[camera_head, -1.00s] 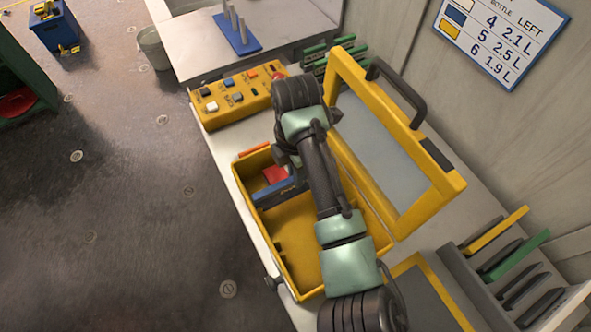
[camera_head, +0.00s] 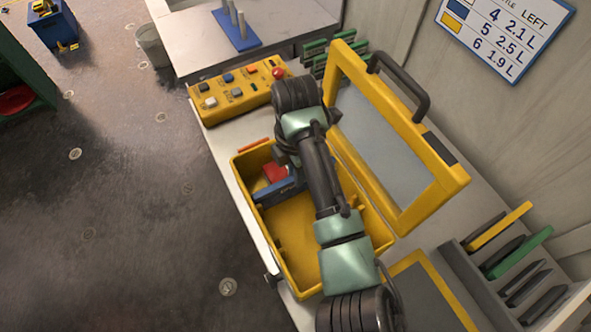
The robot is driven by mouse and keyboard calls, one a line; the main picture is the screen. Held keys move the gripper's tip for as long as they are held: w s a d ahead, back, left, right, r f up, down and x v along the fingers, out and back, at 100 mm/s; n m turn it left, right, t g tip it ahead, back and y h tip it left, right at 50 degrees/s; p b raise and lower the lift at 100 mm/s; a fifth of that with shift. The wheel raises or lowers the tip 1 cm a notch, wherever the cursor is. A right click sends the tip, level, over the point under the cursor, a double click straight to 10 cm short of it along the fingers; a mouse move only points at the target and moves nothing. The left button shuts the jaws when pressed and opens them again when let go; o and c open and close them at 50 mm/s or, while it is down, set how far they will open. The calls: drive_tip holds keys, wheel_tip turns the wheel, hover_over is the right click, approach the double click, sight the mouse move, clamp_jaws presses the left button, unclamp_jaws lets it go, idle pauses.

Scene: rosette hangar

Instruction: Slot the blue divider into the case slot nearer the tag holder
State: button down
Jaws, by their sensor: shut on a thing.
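The yellow case (camera_head: 302,284) stands open on the bench with its framed lid (camera_head: 438,195) raised at the right. The blue divider (camera_head: 276,192) lies across the upper part of the case, its left end close to the left wall. My gripper (camera_head: 297,181) is shut on the divider; my arm covers the divider's right end and most of the fingers. Whether the divider's ends sit in slots cannot be told. Small notches (camera_head: 279,240) show low on the left wall. I cannot pick out the tag holder for certain; a small orange piece (camera_head: 259,145) is on the case's upper rim.
A red item (camera_head: 275,172) lies in the case above the divider. A yellow button panel (camera_head: 237,91) stands beyond the case. A grey rack (camera_head: 492,270) with yellow, green and dark plates is at the right. The case's lower part is empty.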

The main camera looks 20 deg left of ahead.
drive_tip(key=shift+f, duration=0.35)
idle(0.8)
idle(0.4)
drive_tip(key=c, duration=0.7)
unclamp_jaws()
drive_tip(key=shift+c, duration=0.2)
drive_tip(key=o, duration=0.4)
drive_tip(key=shift+r, duration=0.1)
wheel_tip(320, 180, up, 16)
drive_tip(key=p, duration=1.4)
